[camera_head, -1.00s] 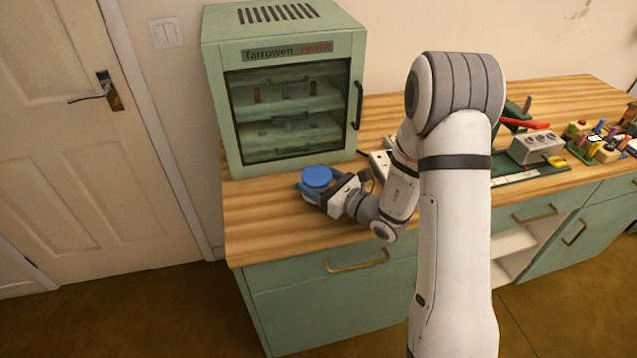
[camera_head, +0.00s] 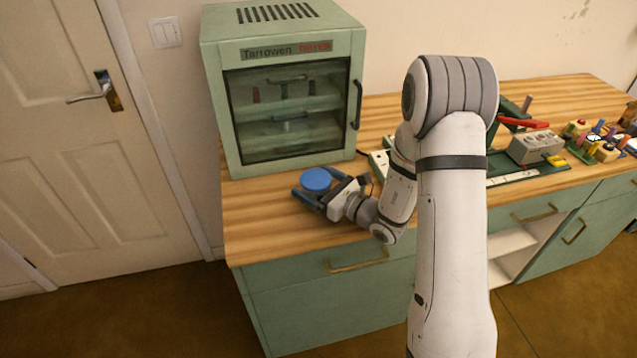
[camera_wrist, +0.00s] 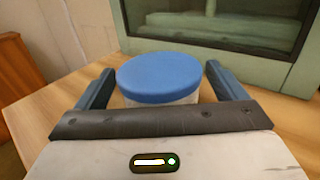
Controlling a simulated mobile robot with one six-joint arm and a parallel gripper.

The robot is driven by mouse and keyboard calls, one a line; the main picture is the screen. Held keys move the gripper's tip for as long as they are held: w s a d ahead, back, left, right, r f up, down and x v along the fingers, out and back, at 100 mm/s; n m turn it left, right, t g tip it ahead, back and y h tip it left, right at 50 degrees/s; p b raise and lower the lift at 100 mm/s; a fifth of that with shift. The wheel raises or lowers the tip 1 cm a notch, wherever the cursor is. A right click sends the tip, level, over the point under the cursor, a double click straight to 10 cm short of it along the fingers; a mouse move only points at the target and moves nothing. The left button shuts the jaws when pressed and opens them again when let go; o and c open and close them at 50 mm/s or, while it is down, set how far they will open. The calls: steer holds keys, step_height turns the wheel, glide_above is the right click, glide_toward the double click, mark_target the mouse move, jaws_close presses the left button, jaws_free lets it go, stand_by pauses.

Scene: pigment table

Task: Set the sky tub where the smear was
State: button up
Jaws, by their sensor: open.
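The sky tub (camera_head: 316,179) has a round blue lid and stands upright on the left part of the wooden worktop, in front of the green cabinet. In the wrist view the tub (camera_wrist: 158,78) shows a pale body under its lid. My gripper (camera_head: 305,187) is open, with one blue finger on each side of the tub. In the wrist view the fingers of my gripper (camera_wrist: 158,85) stand apart from the tub, with a gap on both sides. No smear shows on the bare wood around it; the wood under the tub is hidden.
The drying cabinet (camera_head: 285,90) with a glass door and dark handle stands just behind the tub. A grey box (camera_head: 535,147), a red-handled tool (camera_head: 523,123) and several small colored items lie at the right. The worktop's front left (camera_head: 255,235) is clear.

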steer(key=shift+r, duration=0.25)
steer(key=b+v, duration=0.1)
steer(key=v, duration=1)
steer(key=shift+s+d+b, duration=0.25)
steer(key=shift+s+b, duration=0.1)
steer(key=s+a+r+n+g+h, duration=0.1)
steer(key=s+a+r+n+g, duration=0.15)
steer(key=s+n+g, duration=0.4)
steer(key=s+a+r+n+g+h, duration=0.1)
steer(key=s+a+r+n+g, duration=0.15)
steer(key=s+n+g, duration=0.45)
steer(key=s+d+r+n+t+h, duration=0.2)
steer(key=d+n+h, duration=0.4)
steer(key=s+d+r+n+t+h, duration=0.2)
steer(key=s+d+n+t+h, duration=0.1)
steer(key=d+n+h, duration=0.3)
steer(key=shift+d+r, duration=0.3)
steer(key=shift+r, duration=0.05)
steer(key=shift+s, duration=0.1)
